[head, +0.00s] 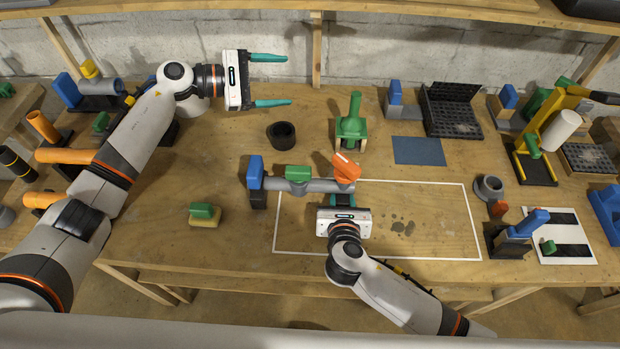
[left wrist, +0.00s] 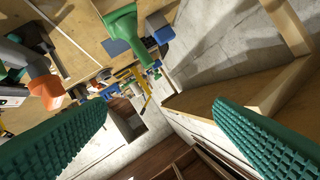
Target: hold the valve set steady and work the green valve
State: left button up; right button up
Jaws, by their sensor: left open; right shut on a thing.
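The valve set (head: 322,185) is a grey pipe with a blue handle (head: 256,172) at its left end, a green valve (head: 298,173) in the middle and an orange handle (head: 346,167) at its right end. My right gripper (head: 343,198) is shut on the valve set below the orange handle; its fingertips are largely hidden. My left gripper (head: 288,80) is open and empty, well behind the valve set near the wall. In the left wrist view the open fingers frame the wall, and the orange handle (left wrist: 47,90) shows at left.
A green stand-like object (head: 351,125) stands behind the valve set, with a dark ring (head: 281,135) left of it. A green-topped yellow block (head: 205,215) lies front left. A white-outlined area (head: 430,225) right of my right gripper is mostly clear. A shelf (head: 400,17) runs along the back.

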pick_arm(q)
jog(key=s+d+f+m+g+y, duration=0.4)
jog(key=s+d+m+g+y, duration=0.6)
jog(key=s, duration=0.6)
jog(key=m+t+y, duration=0.5)
send_near(298, 169)
notch_tip(298, 169, down, 10)
jog(key=shift+f, duration=0.1)
jog(key=shift+a, duration=0.1)
